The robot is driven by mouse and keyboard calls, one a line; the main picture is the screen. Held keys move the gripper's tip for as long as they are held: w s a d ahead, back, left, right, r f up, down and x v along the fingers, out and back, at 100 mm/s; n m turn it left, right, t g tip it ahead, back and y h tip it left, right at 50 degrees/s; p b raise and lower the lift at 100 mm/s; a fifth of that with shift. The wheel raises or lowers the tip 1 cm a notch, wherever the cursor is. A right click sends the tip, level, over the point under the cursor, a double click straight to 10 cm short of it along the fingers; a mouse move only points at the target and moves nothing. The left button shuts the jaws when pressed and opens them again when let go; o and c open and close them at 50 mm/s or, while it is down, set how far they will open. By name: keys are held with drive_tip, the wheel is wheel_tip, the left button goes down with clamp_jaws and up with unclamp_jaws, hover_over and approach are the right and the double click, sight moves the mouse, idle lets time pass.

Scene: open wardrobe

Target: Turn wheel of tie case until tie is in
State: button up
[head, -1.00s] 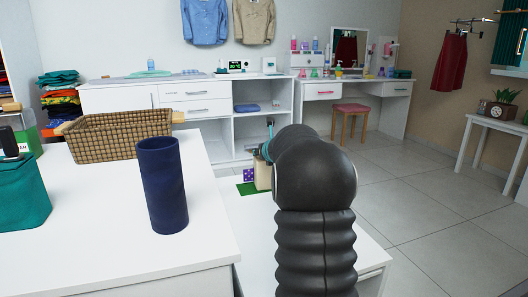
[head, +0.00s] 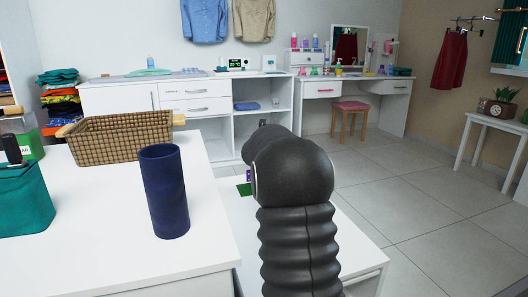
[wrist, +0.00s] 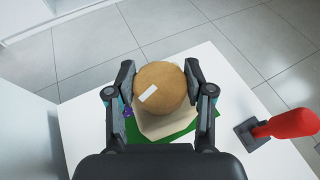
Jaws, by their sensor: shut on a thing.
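In the wrist view a round brown wooden wheel (wrist: 161,88) with a white mark (wrist: 148,94) on its face sits between the two fingers of my gripper (wrist: 160,85). The fingers are shut on its left and right sides. Below the wheel is a pale beige case (wrist: 168,124), partly covered by it, on a green mat (wrist: 182,137). A small purple thing (wrist: 127,112) shows by the left finger. I cannot make out a tie. In the head view my arm hides the gripper, wheel and case; only a bit of the green mat (head: 244,189) shows.
A red-handled thing with a dark square base (wrist: 248,135) stands right of the case. In the head view a dark blue cylinder (head: 164,192), a wicker basket (head: 118,140) and a teal bag (head: 25,200) stand on the white counter (head: 100,250) at left. Floor is clear at right.

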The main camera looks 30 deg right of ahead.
drive_tip(key=m+g+h+p, duration=0.1)
drive_tip(key=m, duration=0.1)
drive_tip(key=m+g+h+p, duration=0.1)
drive_tip(key=g+p, duration=0.1)
drive_tip(key=shift+w+r+m+h, duration=0.1)
drive_tip(key=shift+r+m+h, duration=0.05)
drive_tip(key=shift+m+h, duration=0.2)
drive_tip(key=shift+m+g+h+p, duration=0.45)
drive_tip(key=shift+m+g+p, duration=0.5)
drive_tip(key=shift+g+p, duration=0.2)
drive_tip(key=shift+f, duration=0.2)
drive_tip(key=o, duration=1.2)
drive_tip(key=v, duration=1.2)
drive_tip(key=shift+a, duration=0.1)
